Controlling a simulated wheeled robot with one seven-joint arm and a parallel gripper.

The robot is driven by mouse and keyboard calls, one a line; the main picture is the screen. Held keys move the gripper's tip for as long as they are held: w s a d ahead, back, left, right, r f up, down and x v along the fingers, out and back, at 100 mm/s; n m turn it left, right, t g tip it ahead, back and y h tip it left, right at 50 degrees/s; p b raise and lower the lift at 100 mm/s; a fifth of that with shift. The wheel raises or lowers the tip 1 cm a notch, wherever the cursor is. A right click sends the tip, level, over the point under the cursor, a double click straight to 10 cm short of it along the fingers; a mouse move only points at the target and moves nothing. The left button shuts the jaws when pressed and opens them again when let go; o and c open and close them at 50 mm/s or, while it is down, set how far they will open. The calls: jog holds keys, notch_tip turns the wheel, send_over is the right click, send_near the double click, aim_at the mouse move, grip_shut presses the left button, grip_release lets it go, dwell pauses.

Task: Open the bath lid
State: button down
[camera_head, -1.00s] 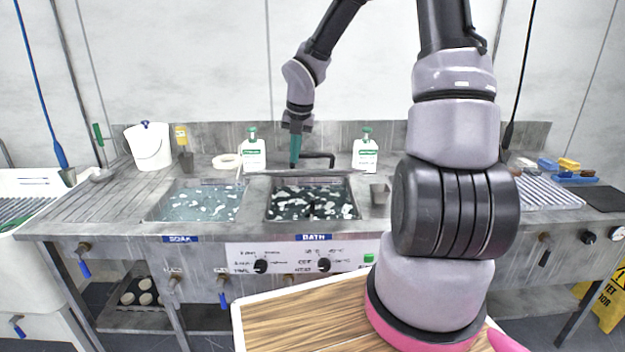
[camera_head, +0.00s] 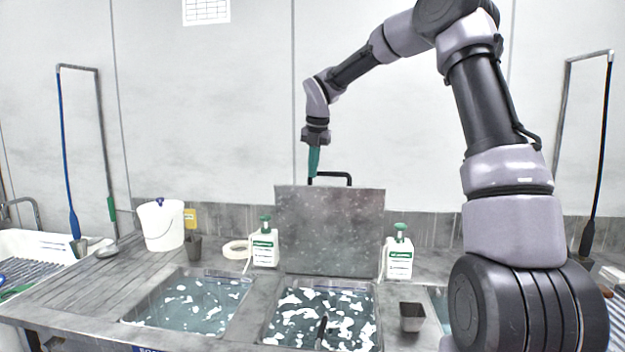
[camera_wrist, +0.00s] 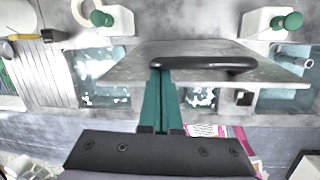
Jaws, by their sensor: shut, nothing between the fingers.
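The bath lid (camera_head: 330,232) is a grey metal plate standing raised at the back edge of the bath (camera_head: 320,312); its spotted face is toward the head camera. Its black bar handle (camera_head: 335,175) shows above the top edge. The bath below is uncovered, with dark water and white foam. My gripper (camera_head: 312,174) has teal fingers pointing down, shut and empty, at the left end of the handle. In the wrist view, the fingertips (camera_wrist: 160,74) meet the left part of the handle (camera_wrist: 205,63) over the lid (camera_wrist: 225,75). I cannot tell whether they touch it.
The soak basin (camera_head: 190,305) is open at the left. White bottles with green caps (camera_head: 264,247) (camera_head: 398,257) flank the lid. A grey cup (camera_head: 412,317) stands right of the bath. A white bucket (camera_head: 162,225) stands further left.

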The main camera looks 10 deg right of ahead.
jog(key=shift+g, duration=0.7)
jog(key=w, duration=0.1)
jog(key=w+d, duration=0.1)
jog(key=w, duration=0.3)
jog(key=shift+w+d+r, duration=0.1)
jog(key=shift+d, duration=0.15)
